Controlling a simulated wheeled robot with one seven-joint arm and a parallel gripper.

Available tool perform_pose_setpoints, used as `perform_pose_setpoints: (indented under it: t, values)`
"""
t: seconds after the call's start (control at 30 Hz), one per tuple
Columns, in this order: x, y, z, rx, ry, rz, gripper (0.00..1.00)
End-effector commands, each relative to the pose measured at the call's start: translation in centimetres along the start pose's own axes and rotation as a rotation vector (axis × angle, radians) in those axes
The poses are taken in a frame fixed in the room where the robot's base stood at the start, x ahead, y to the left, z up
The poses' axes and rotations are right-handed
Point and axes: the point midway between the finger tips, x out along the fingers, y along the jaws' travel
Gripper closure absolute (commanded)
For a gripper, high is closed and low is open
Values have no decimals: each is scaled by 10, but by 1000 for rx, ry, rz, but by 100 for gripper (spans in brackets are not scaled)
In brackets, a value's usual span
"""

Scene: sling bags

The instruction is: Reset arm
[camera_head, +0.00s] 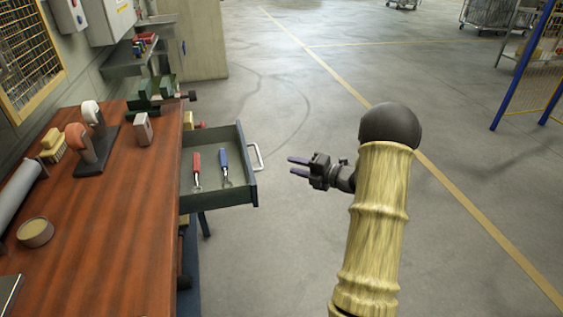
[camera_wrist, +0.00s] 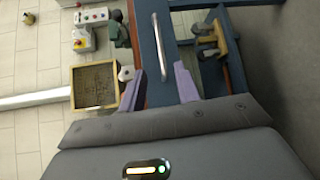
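My gripper (camera_head: 295,166) is to the right of the open drawer (camera_head: 219,193), with its two fingers pointing left toward the drawer's pale handle (camera_head: 257,157). In the head view a gap shows between the fingertips and the handle. In the wrist view the two purple fingers of my gripper (camera_wrist: 158,76) stand apart with nothing held between them. The drawer handle (camera_wrist: 162,46) shows ahead of them there. My arm (camera_head: 377,215) extends forward over the floor, bent at a dark elbow-like joint.
The drawer holds a red-handled tool (camera_head: 196,170) and a blue-handled tool (camera_head: 224,167). The floor to the right is clear; a blue-framed barrier (camera_head: 530,65) stands farther right.

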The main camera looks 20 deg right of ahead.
Motion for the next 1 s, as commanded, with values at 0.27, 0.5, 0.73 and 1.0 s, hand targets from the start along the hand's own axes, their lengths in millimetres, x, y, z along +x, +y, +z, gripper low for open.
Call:
perform_pose_setpoints:
  t: [0.27,0.5,0.73,1.0]
  values:
    - [-26,0,0,0,1,0,67]
    - [-26,0,0,-1,1,0,67]
    - [-26,0,0,0,1,0,67]
    - [-3,14,0,130,-110,-95,67]
